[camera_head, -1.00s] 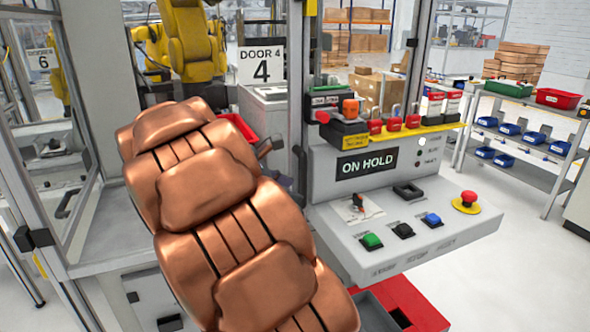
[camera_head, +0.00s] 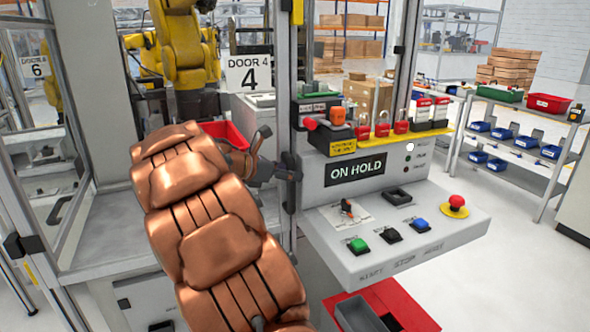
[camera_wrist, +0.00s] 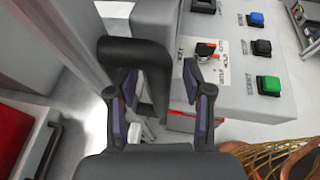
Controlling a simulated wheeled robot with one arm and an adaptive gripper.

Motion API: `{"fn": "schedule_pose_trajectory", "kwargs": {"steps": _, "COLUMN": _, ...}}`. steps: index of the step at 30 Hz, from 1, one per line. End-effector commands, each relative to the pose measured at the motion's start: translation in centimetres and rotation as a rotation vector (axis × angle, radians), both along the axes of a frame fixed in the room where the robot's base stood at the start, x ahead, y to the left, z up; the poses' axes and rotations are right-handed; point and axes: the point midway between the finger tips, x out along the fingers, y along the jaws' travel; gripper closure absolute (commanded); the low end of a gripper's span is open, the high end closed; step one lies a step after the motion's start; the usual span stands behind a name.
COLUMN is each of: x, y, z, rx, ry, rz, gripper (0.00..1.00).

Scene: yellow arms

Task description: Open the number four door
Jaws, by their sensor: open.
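The white sign reading DOOR 4 (camera_head: 249,76) shows behind the door frame in the head view. A dark upright door handle (camera_head: 291,190) is on the post left of the control panel. My gripper (camera_head: 268,160) is at the left side of this handle. In the wrist view the dark looped handle (camera_wrist: 140,53) is close, and its upright bar stands between the spread fingers of my gripper (camera_wrist: 160,80). The fingers are open, and I see no clear grip on the bar. My copper-padded arm hides the lower part of the door area.
The control panel (camera_head: 330,225) juts out right of the handle, with a green button (camera_head: 359,245), a red emergency button (camera_head: 456,201) and an ON HOLD display (camera_head: 355,168). A red bin (camera_head: 395,300) is below it. Open floor lies to the right.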

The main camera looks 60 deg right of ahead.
Motion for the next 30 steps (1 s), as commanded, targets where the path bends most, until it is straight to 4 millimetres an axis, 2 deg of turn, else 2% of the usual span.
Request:
{"fn": "schedule_pose_trajectory", "kwargs": {"steps": 5, "x": -0.42, "y": -0.87, "z": -0.43, "rx": 0.001, "ry": 0.000, "rz": -0.001, "gripper": 0.49}}
{"fn": "schedule_pose_trajectory", "kwargs": {"steps": 13, "x": -0.36, "y": -0.94, "z": -0.48, "rx": 0.000, "ry": -0.002, "rz": 0.001, "gripper": 0.49}}
{"fn": "schedule_pose_trajectory", "kwargs": {"steps": 27, "x": -0.33, "y": -0.92, "z": -0.48, "rx": 0.001, "ry": -0.001, "rz": 0.003, "gripper": 0.97}}
{"fn": "schedule_pose_trajectory", "kwargs": {"steps": 30, "x": -0.32, "y": -0.91, "z": -0.47, "rx": 0.001, "ry": -0.001, "rz": 0.003, "gripper": 1.00}}
